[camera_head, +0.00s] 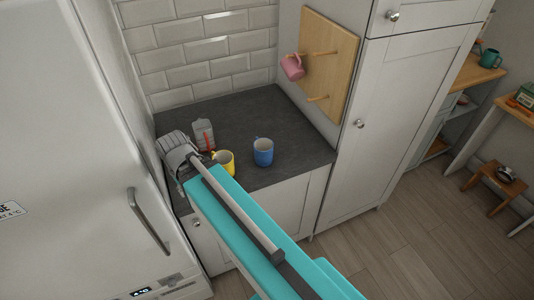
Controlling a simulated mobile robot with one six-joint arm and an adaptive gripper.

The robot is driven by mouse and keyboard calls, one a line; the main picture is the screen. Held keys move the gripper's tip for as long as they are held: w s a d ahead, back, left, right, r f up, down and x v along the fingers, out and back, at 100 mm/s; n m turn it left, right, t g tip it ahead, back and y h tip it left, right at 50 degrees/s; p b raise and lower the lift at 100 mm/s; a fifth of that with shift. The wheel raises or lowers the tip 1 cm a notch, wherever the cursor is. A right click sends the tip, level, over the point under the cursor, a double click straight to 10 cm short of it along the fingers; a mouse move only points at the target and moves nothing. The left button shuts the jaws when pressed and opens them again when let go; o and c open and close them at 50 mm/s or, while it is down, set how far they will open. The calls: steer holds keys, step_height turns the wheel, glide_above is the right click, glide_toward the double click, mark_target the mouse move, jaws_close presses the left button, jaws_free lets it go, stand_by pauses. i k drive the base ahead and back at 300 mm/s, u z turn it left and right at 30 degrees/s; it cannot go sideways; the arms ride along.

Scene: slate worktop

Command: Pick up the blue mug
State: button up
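The blue mug (263,151) stands upright on the dark slate worktop (285,130), right of the middle of its front part. Its open rim faces up and nothing touches it. My arm reaches in from the bottom of the view, and its grey end with my gripper (177,150) is over the worktop's left side, well to the left of the blue mug. The fingers cannot be made out, so I cannot tell whether they are open or shut. A yellow mug (225,160) stands between my arm's end and the blue mug, partly hidden by my arm.
A grey object with a red mark (204,134) is behind the yellow mug. A pink mug (293,67) hangs on a wooden peg board (331,65) on the right wall. A tall white cabinet (390,130) bounds the right. The worktop behind and right of the blue mug is clear.

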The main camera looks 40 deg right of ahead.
mark_target(263, 148)
steer(key=k, duration=1.8)
steer(key=z, duration=0.55)
steer(key=i, duration=1)
